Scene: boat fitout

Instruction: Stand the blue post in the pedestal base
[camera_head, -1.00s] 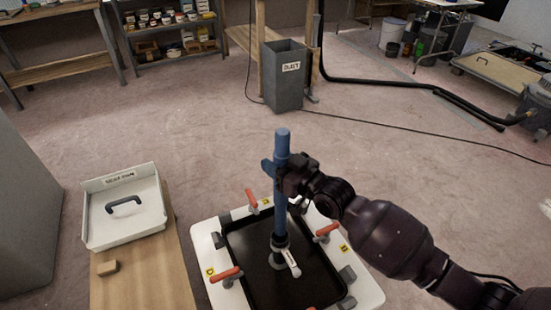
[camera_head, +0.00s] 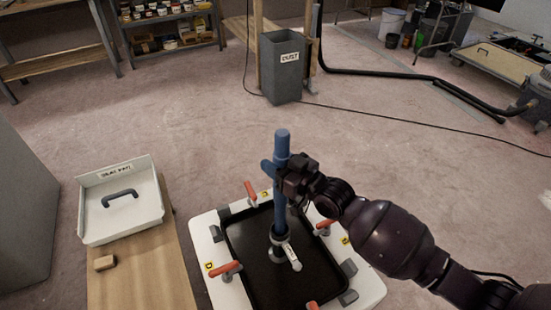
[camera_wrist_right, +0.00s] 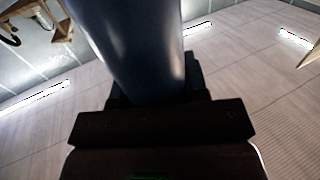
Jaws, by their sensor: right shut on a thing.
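The blue post (camera_head: 281,148) is upright, with its lower end at the pedestal base (camera_head: 279,243). I cannot tell how far its foot sits inside the base's collar. The base stands on a black panel in a white frame and has a pale lever (camera_head: 292,258) on its side. My right gripper (camera_head: 289,178) is shut on the post's upper part, coming from the right. In the right wrist view the post (camera_wrist_right: 135,45) fills the space between the jaws. My left gripper is not in view.
The white frame (camera_head: 205,228) has several red-handled clamps (camera_head: 250,192) around the black panel (camera_head: 250,270). A white tray (camera_head: 150,222) with a dark handle and a small wooden block (camera_head: 104,262) are on a wooden bench (camera_head: 150,280) at left. A grey bin (camera_head: 283,80) stands on open floor behind.

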